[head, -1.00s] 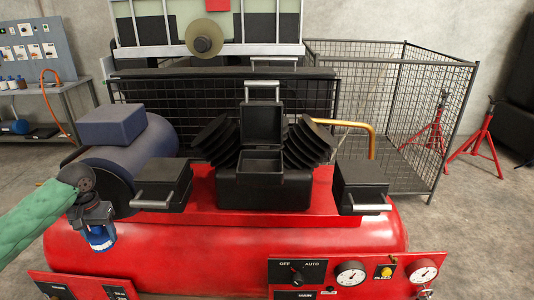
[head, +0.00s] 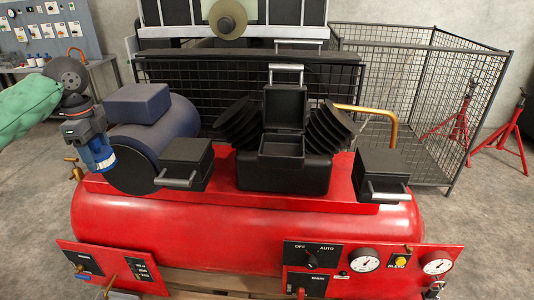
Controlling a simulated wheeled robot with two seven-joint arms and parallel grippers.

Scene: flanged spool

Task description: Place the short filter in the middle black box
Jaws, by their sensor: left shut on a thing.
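My left gripper (head: 88,138) comes in from the left on a green-sleeved arm. It is shut on a blue filter (head: 100,160), a short translucent cylinder hanging slightly tilted below the fingers. The filter is in the air at the left end of the red compressor, beside the dark blue motor. The middle black box (head: 284,147) stands on the compressor top with its lid (head: 285,106) raised upright. The visible part of its opening looks empty. The gripper and filter are well left of this box. My right gripper is not in view.
Closed black boxes with metal handles flank the middle one, at left (head: 186,160) and right (head: 383,172). Black ribbed fins (head: 328,128) rise beside the middle box. The motor (head: 170,125) stands between filter and boxes. A copper pipe (head: 385,112) curves behind.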

